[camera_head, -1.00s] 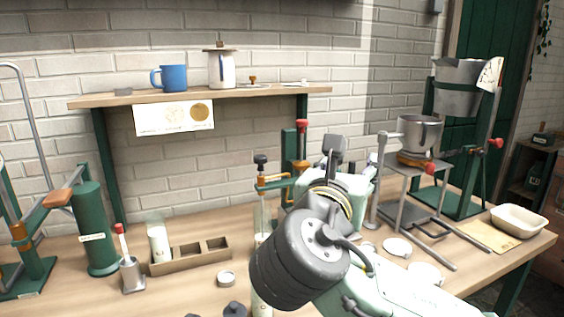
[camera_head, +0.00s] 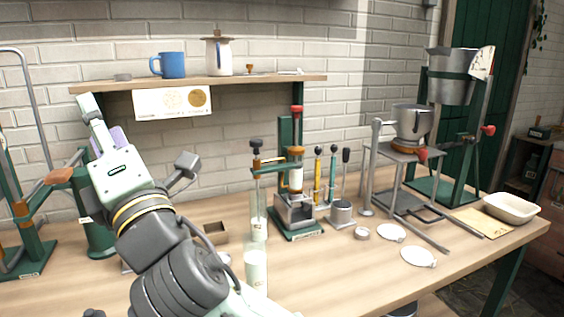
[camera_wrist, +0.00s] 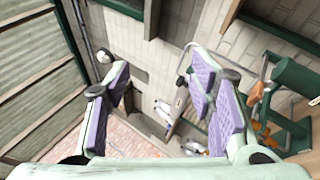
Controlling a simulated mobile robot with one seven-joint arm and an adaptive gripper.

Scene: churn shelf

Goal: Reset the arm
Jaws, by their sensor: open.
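My gripper (camera_head: 101,132) is raised at the left of the head view, in front of the brick wall and the left end of the shelf, above the bench. It points up and away from the bench top. In the wrist view my gripper (camera_wrist: 162,105) shows its purple-padded fingers spread wide with nothing between them. My arm crosses the lower left of the head view and hides part of the wooden tray and the green cylinder.
A shelf (camera_head: 240,83) holds a blue mug (camera_head: 172,65) and a white pot (camera_head: 219,57). A green press (camera_head: 295,180), a metal stand with a bowl (camera_head: 412,125) and a cream dish (camera_head: 511,208) stand on the bench (camera_head: 340,270). The right front is mostly clear.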

